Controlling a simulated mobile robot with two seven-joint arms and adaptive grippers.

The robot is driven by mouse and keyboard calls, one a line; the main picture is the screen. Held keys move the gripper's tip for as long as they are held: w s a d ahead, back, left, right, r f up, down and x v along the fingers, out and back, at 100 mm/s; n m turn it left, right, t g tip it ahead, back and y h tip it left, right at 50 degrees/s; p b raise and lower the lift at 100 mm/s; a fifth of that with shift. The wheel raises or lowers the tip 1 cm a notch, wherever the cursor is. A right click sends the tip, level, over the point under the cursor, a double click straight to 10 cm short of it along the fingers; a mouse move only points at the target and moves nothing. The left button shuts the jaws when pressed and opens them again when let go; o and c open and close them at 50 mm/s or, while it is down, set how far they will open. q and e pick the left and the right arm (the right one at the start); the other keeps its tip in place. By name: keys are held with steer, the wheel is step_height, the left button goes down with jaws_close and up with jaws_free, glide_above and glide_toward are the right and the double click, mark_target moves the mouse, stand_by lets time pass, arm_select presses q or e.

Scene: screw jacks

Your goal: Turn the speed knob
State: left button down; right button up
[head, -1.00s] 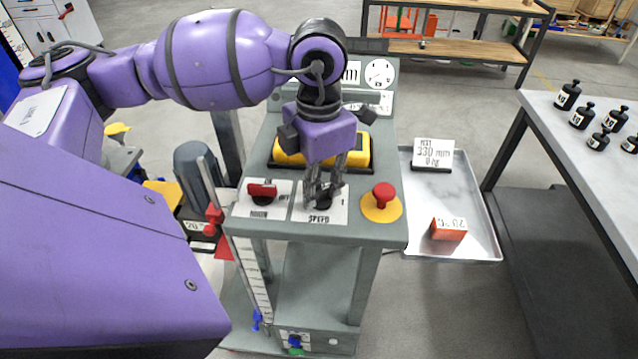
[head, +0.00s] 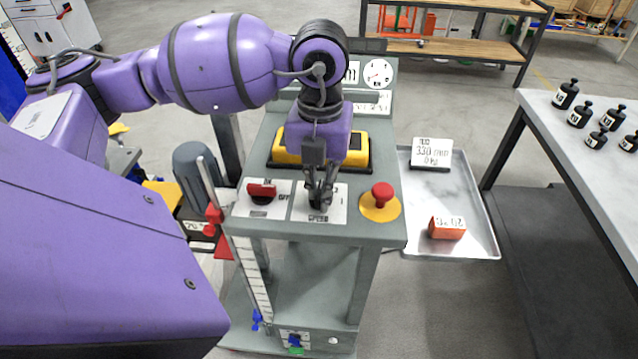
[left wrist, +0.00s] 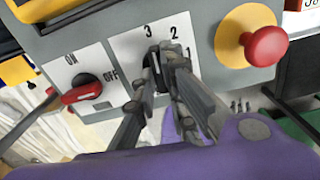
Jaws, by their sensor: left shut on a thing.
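The black speed knob (left wrist: 157,72) sits on a white plate (left wrist: 126,52) marked with numbers, of which 1, 2 and 3 show in the left wrist view. My left gripper (head: 320,203) is shut on the knob from above, one finger on each side. The fingers (left wrist: 168,62) cover much of the knob in both views, so its exact pointing is hard to read. In the head view the word SPEED shows on the plate below the fingers. My right gripper is in neither view.
Left of the plate is a red ON/OFF switch (head: 262,190). Right of it is a red mushroom button (head: 382,194) on a yellow disc. A yellow-framed box (head: 357,153) lies behind the fingers. A metal tray (head: 480,215) with an orange block (head: 446,229) stands at the right.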

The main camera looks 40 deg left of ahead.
arm_select(q)
steer(key=shift+n, duration=0.7)
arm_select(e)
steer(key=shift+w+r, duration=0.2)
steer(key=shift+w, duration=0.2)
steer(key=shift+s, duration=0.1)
arm_select(q)
steer(key=c, duration=1.8)
jaws_free()
steer(key=shift+c, duration=0.2)
steer(key=shift+o, duration=0.2)
steer(key=shift+r, duration=0.35)
step_height(320, 180, up, 11)
steer(key=shift+r, duration=0.2)
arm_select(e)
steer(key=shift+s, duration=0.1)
